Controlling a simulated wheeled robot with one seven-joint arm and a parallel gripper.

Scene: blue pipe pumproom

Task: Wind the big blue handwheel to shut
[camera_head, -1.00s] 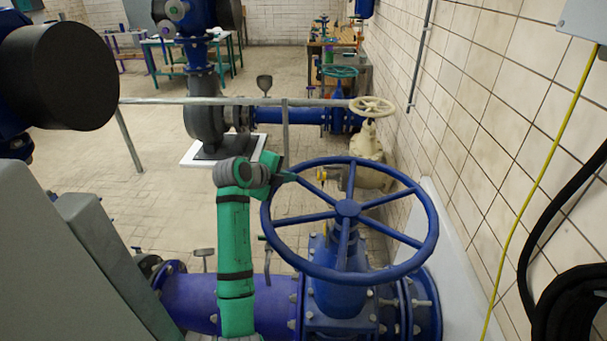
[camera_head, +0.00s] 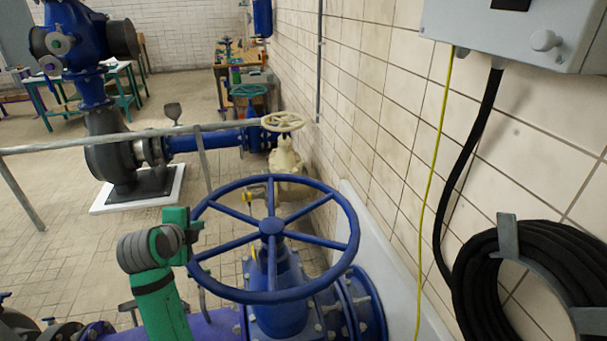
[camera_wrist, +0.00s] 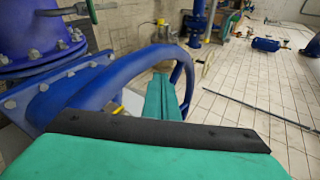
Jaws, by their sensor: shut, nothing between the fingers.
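The big blue handwheel (camera_head: 271,226) lies roughly level on top of the blue valve (camera_head: 275,275), its spokes running out from a central hub. My gripper (camera_head: 196,229) is at the left side of the wheel's rim, at the end of my green arm. The wrist view shows the closed green fingers (camera_wrist: 163,98) beyond a black bar, with the blue rim (camera_wrist: 125,75) arching over and around them. The fingers are empty. I cannot tell whether they touch the rim. The fingertips are partly hidden in the head view.
A cream handwheel valve (camera_head: 285,150) stands behind. A grey rail (camera_head: 90,142) crosses at left. The tiled wall at right carries a grey box (camera_head: 530,35), a yellow cable (camera_head: 432,190) and a coiled black hose (camera_head: 530,285).

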